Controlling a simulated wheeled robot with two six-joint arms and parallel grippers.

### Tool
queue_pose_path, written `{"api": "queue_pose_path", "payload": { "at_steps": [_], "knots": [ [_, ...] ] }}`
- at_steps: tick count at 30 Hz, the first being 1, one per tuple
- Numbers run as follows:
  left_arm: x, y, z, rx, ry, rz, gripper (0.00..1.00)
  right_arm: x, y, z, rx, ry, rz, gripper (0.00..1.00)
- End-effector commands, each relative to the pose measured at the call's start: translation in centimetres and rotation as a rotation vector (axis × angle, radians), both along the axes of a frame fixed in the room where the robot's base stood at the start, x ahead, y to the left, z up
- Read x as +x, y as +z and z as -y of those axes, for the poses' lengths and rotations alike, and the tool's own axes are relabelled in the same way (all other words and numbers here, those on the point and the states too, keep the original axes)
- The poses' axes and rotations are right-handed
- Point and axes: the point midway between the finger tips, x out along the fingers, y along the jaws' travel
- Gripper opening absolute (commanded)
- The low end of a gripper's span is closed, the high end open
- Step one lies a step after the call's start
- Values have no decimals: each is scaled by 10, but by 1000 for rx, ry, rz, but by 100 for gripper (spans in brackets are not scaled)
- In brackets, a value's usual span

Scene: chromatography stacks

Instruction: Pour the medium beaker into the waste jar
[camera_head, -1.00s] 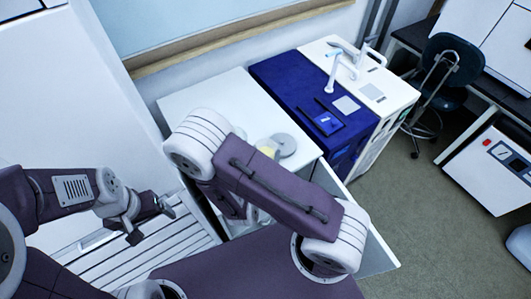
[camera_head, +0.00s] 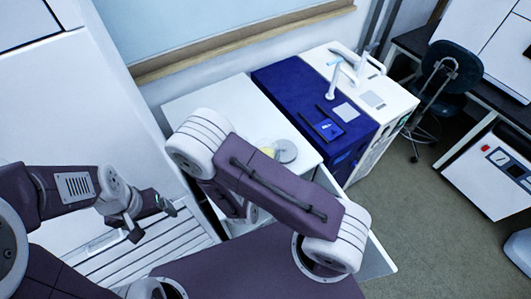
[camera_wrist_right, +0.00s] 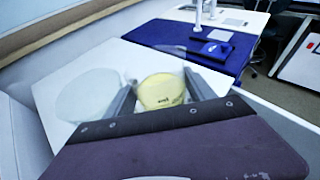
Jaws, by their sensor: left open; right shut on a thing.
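A beaker with yellow contents (camera_wrist_right: 162,92) and a dark mark sits between the two fingers of my right gripper (camera_wrist_right: 160,97) in the right wrist view. The fingers are shut on it. In the head view, a bit of yellow (camera_head: 267,146) shows behind my right arm, which hides the right gripper. A pale, see-through round vessel (camera_wrist_right: 82,92) stands to the left of the beaker in the wrist view; I cannot tell if it is the waste jar. My left gripper (camera_head: 148,218) is open and empty at the left, away from these things.
A white tabletop (camera_head: 225,103) lies beyond my right arm. A grey round thing (camera_head: 285,152) stands near its right edge. A blue-topped bench (camera_head: 290,85) adjoins it on the right, then a white unit with a tap (camera_head: 340,68). A wall is behind.

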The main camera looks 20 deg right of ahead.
Motion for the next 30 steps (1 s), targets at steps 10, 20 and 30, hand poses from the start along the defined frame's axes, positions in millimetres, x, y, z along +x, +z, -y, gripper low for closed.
{"api": "queue_pose_path", "payload": {
  "at_steps": [10, 20, 30],
  "knots": [
    [0, 23, 0, 0, 0, 0, 84, 1, 18, -1, -34, -1, -30, 1],
    [0, 42, 0, 0, 0, 0, 84, 1, 33, -1, -66, -1, -57, 1],
    [0, 61, 0, 0, 0, 0, 84, 2, 48, -3, -98, 0, -87, 1]
  ]
}}
